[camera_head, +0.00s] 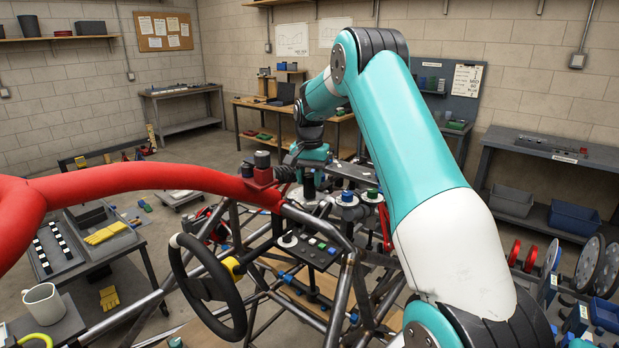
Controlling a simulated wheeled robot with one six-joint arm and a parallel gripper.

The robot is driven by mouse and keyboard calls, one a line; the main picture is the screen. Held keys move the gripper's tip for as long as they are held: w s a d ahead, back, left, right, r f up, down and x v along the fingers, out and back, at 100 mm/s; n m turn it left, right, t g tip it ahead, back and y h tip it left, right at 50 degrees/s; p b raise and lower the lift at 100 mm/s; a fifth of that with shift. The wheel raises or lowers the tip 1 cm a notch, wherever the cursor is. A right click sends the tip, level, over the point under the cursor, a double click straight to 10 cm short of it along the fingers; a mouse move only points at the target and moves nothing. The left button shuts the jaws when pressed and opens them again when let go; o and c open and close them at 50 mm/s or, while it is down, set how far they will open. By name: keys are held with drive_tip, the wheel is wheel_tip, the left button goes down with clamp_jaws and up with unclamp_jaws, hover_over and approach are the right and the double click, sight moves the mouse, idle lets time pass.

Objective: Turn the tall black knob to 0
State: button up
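My gripper (310,172) points down over the tube chassis (345,268), beyond the steering wheel. It is small in the picture, and whether its fingers are open or shut cannot be made out. Directly below it a dark upright post, which looks like the tall black knob (309,188), stands on a pale round plate (304,199). The gripper covers its top, and I cannot tell whether they touch. The dial marks and the knob's pointer are too small to read. A shorter black knob (287,238) sits on a white disc on the nearer panel.
A blue-topped knob (347,195) and a green-topped knob (372,192) stand right of the gripper. A red padded tube (150,180) crosses on the left, with a red and black block (262,168) near its end. The steering wheel (207,287) is in front.

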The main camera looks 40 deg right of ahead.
sight(309, 175)
drive_tip(key=c, duration=0.3)
drive_tip(key=shift+n, duration=0.3)
drive_tip(key=shift+r+n, duration=0.1)
drive_tip(key=shift+n, duration=2.9)
drive_tip(key=shift+w, duration=0.1)
drive_tip(key=o, duration=0.9)
wheel_tip(309, 175, up, 17)
drive_tip(key=b, duration=0.2)
drive_tip(key=shift+r+b, duration=0.2)
drive_tip(key=shift+b, duration=0.2)
